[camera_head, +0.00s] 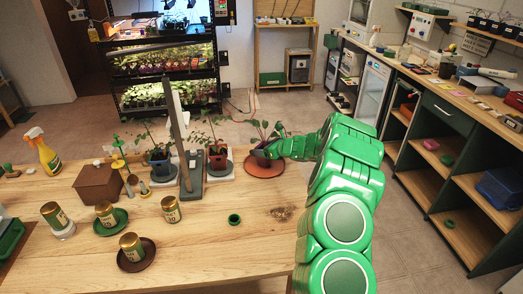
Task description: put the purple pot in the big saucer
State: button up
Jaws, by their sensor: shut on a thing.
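The purple pot (260,157), with a leafy seedling in it, is at the far right part of the wooden table. My gripper (270,151) reaches in from the right and is shut on the pot. My fingers hide the pot's right side. The big saucer (264,172) is a wide reddish-brown disc on the table directly below the pot. I cannot tell whether the pot's base touches the saucer or hangs slightly above it.
The table's front middle is clear.

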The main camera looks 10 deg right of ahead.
jog(key=shift+f, duration=0.25)
jog(key=shift+f, duration=0.1)
jog(key=o, duration=1.1)
jog(key=shift+o, duration=0.2)
jog(key=shift+s+d, duration=0.1)
jog(key=shift+d, duration=0.05)
jog(key=v, duration=1.1)
jog(key=shift+s+d+r, duration=0.2)
jog(key=shift+s+d, duration=0.05)
